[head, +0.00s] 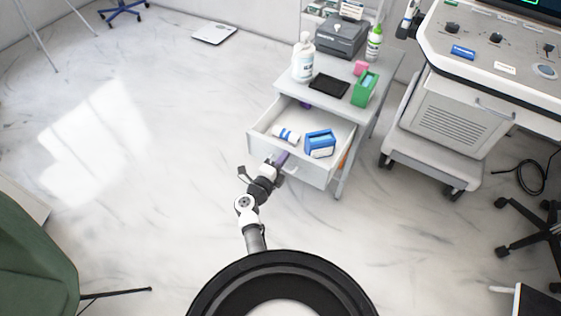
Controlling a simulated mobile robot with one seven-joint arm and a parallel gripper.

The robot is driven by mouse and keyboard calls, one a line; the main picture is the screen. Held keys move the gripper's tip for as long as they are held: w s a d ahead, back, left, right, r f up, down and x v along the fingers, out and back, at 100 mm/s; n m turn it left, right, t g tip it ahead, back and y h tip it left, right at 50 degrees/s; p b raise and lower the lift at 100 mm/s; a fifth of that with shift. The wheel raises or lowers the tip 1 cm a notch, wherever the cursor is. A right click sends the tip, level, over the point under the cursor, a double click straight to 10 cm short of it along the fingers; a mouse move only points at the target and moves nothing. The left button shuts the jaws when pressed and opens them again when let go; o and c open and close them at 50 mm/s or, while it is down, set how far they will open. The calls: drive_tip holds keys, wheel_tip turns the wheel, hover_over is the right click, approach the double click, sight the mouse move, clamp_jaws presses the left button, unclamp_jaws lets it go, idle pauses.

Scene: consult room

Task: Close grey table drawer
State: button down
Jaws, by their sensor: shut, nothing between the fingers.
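The grey table (292,91) stands right of centre in the head view. Its drawer (262,126) is pulled well out toward me. In the drawer lie a blue-and-white roll-like item (285,135) and a blue box (320,143). My gripper (281,160) is shut and empty at the drawer's front panel, near its middle. Whether it touches the panel I cannot tell. My arm comes up from the bottom of the view and hides a little of the drawer front.
A wheeled medical cart (440,130) is close on the right.

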drive_tip(key=b+x, duration=0.5)
drive_tip(key=x, duration=1.5)
drive_tip(key=shift+w, duration=0.2)
drive_tip(key=shift+s+d, duration=0.1)
